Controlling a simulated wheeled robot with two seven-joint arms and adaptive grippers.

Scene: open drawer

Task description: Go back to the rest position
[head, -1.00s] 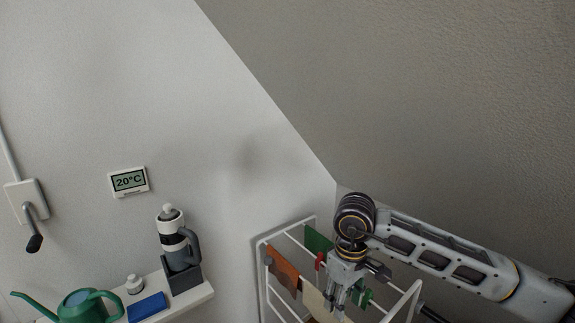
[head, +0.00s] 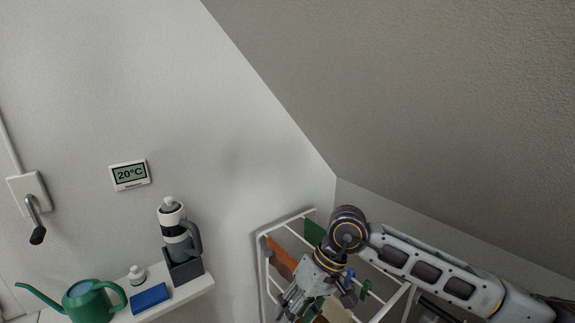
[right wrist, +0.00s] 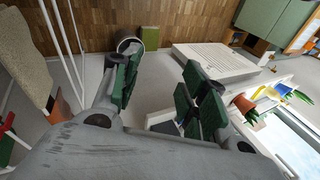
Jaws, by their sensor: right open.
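My right gripper (head: 290,303) comes in from the right in the head view, over the white drying rack, with its fingers pointing down and to the left. In the right wrist view my right gripper (right wrist: 160,90) has its two dark green finger pads spread apart, with nothing between them. My left gripper is not in either view. No drawer can be made out.
The white drying rack (head: 262,262) holds an orange cloth (head: 281,258) and a green cloth (head: 314,233). A shelf (head: 190,292) on the left carries a green watering can (head: 88,303), a blue box (head: 150,298) and a grey bottle (head: 178,237). A white wall thermostat (head: 130,175) reads 20°C.

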